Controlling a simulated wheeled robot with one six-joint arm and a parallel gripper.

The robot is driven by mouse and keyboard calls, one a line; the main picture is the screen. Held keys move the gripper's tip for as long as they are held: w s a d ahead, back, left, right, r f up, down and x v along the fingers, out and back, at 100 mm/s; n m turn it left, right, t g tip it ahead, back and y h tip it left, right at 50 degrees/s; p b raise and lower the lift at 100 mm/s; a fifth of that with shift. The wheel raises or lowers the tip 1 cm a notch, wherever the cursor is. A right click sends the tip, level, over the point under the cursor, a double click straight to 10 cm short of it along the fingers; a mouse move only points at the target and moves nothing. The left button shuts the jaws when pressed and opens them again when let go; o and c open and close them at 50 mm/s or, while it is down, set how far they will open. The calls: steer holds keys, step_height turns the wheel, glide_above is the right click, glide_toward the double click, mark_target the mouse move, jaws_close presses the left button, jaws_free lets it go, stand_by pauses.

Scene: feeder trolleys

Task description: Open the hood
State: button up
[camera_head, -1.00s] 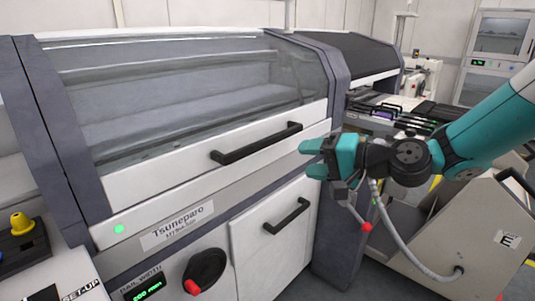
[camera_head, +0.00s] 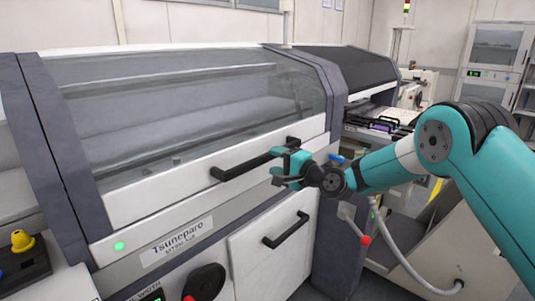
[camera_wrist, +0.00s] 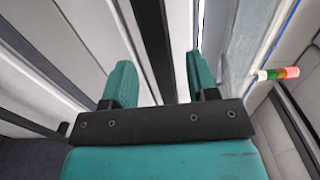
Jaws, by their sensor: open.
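The hood (camera_head: 140,200) of the Tsuneparo machine is down, a sloped cover with a clear window and a white lower panel. Its black bar handle (camera_head: 240,166) runs along the panel's lower right. My gripper (camera_head: 277,167) is open at the right part of this handle, one finger above and one below it in the head view. In the wrist view the black handle (camera_wrist: 155,45) lies between the two spread fingertips of my gripper (camera_wrist: 158,75). I see no finger clamped on it. The handle's right part is partly hidden by the gripper.
A second black handle (camera_head: 286,230) is on the white door (camera_head: 265,255) below.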

mark_target(269, 158)
steer(key=shift+x, duration=2)
steer(key=shift+c, duration=0.4)
